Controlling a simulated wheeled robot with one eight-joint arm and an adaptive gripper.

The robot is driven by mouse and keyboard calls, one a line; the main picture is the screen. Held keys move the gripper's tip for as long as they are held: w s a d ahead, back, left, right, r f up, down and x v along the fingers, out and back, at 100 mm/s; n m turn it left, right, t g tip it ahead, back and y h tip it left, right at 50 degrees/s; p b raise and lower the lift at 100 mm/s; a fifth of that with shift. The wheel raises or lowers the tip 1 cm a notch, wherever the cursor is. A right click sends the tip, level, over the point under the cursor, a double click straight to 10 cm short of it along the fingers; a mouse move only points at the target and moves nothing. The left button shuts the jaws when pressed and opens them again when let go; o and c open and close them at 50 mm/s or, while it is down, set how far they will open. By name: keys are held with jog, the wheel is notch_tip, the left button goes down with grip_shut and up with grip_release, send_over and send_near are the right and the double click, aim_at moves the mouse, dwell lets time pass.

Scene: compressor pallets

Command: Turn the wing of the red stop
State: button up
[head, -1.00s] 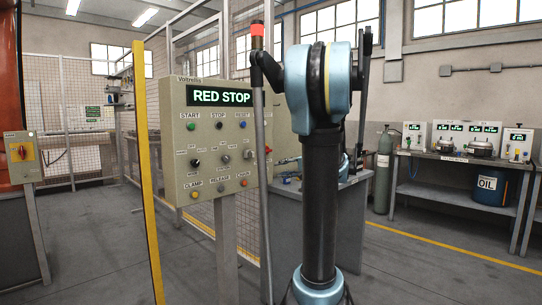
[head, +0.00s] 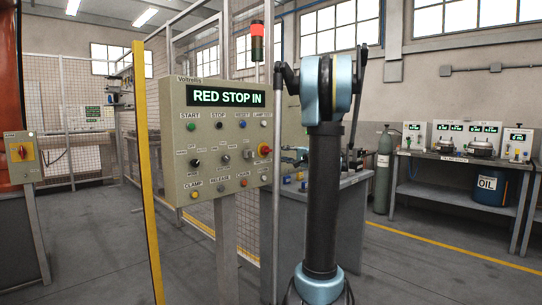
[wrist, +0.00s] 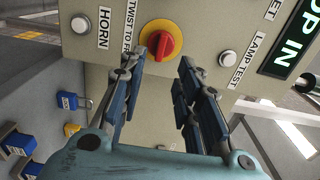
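The red stop (head: 264,150) is a red knob on a yellow round plate at the right edge of the grey control panel (head: 180,160). In the wrist view the red stop (wrist: 160,42) shows near the top, with its wing as a raised bar across the knob. My gripper (head: 296,155) is just right of the panel in the head view. In the wrist view my gripper (wrist: 173,68) is open and empty, its blue fingers reaching toward the stop, the left one nearest it. I cannot tell whether that finger touches it. The panel's display (head: 227,98) reads "RED STOP IN".
Several buttons and knobs crowd the panel face; a lamp test button (wrist: 227,58) and horn button (wrist: 80,24) flank the stop. A yellow post (head: 147,170) stands left of the panel. A grey bench (head: 335,220) stands behind my arm. Another red switch (head: 21,151) is far left.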

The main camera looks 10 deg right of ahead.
aim_at(269, 151)
jog(key=x, duration=0.9)
